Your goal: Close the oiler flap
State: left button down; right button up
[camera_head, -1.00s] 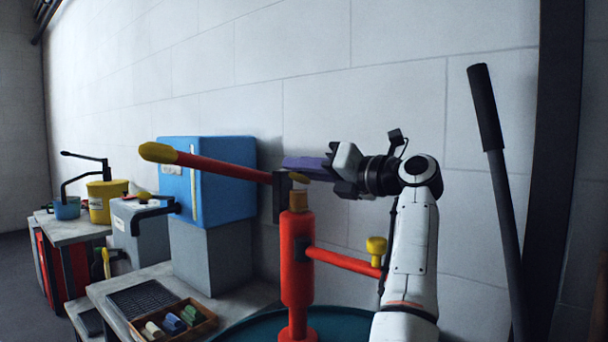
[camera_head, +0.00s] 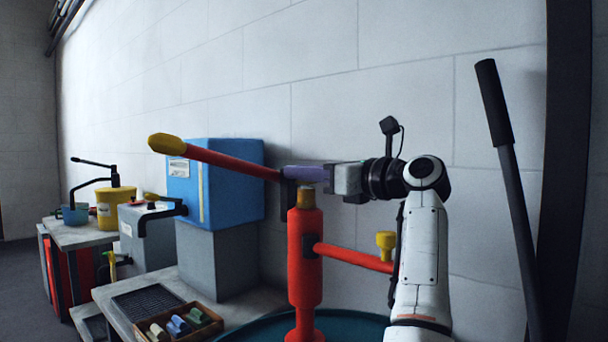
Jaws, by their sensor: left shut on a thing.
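A red oiler column (camera_head: 305,258) stands upright in the middle, with a brass-coloured neck (camera_head: 306,197) on top. The yellow flap at its top is hidden behind my fingers, so I cannot see its angle. My left gripper (camera_head: 305,173) lies level just above the neck, its purple fingers pointing left. The fingers look closed at the flap's place; the contact itself is hidden. A red lever (camera_head: 225,161) with a yellow grip runs up left from a dark bracket beside the neck. My right gripper is not in view.
A yellow cup (camera_head: 385,240) sits on the column's red side pipe (camera_head: 350,256), close to my arm. A blue box (camera_head: 236,182) stands behind left. A tray of coloured blocks (camera_head: 207,319) lies at lower left. A tall dark lever (camera_head: 510,190) rises at right.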

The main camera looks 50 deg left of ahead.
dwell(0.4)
pick_arm(q)
jog(key=c, duration=1.7)
grip_release()
